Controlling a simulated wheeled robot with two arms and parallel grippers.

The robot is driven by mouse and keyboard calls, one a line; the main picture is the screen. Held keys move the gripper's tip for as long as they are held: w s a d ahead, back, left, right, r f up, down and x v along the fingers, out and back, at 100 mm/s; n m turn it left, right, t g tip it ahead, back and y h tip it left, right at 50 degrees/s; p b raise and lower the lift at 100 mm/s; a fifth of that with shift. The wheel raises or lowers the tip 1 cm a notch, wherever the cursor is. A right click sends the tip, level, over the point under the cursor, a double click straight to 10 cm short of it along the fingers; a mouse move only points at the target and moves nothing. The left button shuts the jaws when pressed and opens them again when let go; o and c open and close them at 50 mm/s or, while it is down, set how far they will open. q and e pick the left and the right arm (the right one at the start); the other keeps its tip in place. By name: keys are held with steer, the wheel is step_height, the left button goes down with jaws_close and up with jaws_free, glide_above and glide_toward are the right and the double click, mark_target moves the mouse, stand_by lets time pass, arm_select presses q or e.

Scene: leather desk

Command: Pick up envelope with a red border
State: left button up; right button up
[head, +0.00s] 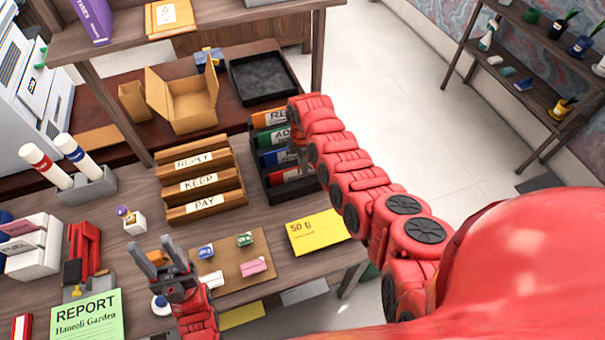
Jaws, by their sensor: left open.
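I cannot make out an envelope with a red border for certain in the head view. A yellow envelope marked "50 g" (318,232) lies flat at the desk's right edge, with no red border visible. My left gripper (154,250) is open and empty, above the front of the desk, left of the brown stamp board (233,263). My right arm reaches over the black file rack (263,172). My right gripper (299,152) is mostly hidden by its own arm at the rack, so its jaws cannot be read.
A wooden sorter marked REPLY, KEEP and PAY (203,186) stands mid-desk. A green report (88,318), a red stapler-like object (84,247) and a white box (34,250) are at left. An open cardboard box (183,100) and black tray (262,78) stand behind.

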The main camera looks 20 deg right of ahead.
jaws_close()
stand_by(1.2)
